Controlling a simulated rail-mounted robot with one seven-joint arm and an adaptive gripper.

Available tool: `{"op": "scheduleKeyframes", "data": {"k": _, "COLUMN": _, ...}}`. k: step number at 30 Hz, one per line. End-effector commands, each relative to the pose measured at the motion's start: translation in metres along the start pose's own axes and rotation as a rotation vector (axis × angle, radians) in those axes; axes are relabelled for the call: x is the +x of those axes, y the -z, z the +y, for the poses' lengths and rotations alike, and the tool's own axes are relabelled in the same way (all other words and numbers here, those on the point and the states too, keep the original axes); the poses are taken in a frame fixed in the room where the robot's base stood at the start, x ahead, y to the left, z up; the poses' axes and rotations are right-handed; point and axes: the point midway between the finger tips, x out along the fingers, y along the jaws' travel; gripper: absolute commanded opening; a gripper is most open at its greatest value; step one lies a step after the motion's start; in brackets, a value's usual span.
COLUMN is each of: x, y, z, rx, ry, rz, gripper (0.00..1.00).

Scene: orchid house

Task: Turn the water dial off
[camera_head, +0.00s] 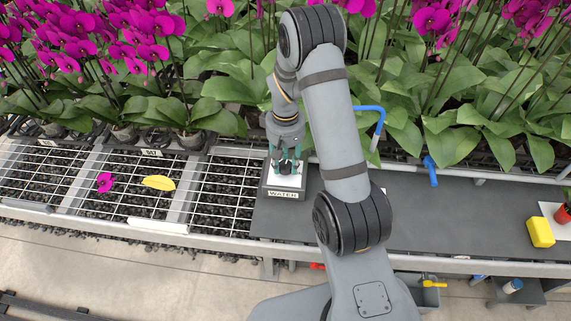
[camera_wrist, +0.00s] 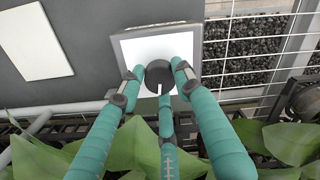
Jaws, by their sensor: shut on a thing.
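The water dial (camera_head: 286,167) is a dark round knob on a white-faced box (camera_head: 284,180) with a "WATER" label (camera_head: 283,194) on its front, at the middle of the bench. In the wrist view the dial (camera_wrist: 159,73) is a dark disc with a white pointer line, which runs toward the bottom of the picture. My gripper (camera_head: 286,158) points down over the box. In the wrist view its teal fingers (camera_wrist: 156,85) are closed around the dial from several sides. Any markings on the white face are too small or hidden to read.
A blue pipe (camera_head: 381,125) and blue valve handle (camera_head: 430,170) stand right of my arm. A yellow sponge (camera_head: 540,232) lies far right. A yellow leaf (camera_head: 159,182) and a magenta flower (camera_head: 105,182) lie on the left wire grid. Orchids crowd behind. The dark bench top (camera_head: 450,210) is mostly clear.

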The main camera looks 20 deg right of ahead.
Motion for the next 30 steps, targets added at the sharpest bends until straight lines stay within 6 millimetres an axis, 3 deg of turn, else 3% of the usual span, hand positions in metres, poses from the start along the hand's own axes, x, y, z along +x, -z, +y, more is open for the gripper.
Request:
{"op": "scheduleKeyframes", "data": {"k": 12, "x": 0.0000, "y": 0.0005, "z": 0.0000, "rx": -0.161, "ry": 0.000, "rz": 0.001, "gripper": 0.07}}
{"op": "scheduleKeyframes", "data": {"k": 27, "x": -0.0002, "y": 0.0003, "z": -0.0001, "rx": -0.179, "ry": 0.000, "rz": 0.001, "gripper": 0.07}}
{"op": "scheduleKeyframes", "data": {"k": 28, "x": -0.0002, "y": 0.0004, "z": -0.0001, "rx": -0.179, "ry": 0.000, "rz": 0.001, "gripper": 0.34}}
{"op": "scheduleKeyframes", "data": {"k": 30, "x": -0.0002, "y": 0.0003, "z": -0.0001, "rx": -0.178, "ry": 0.000, "rz": 0.001, "gripper": 0.38}}
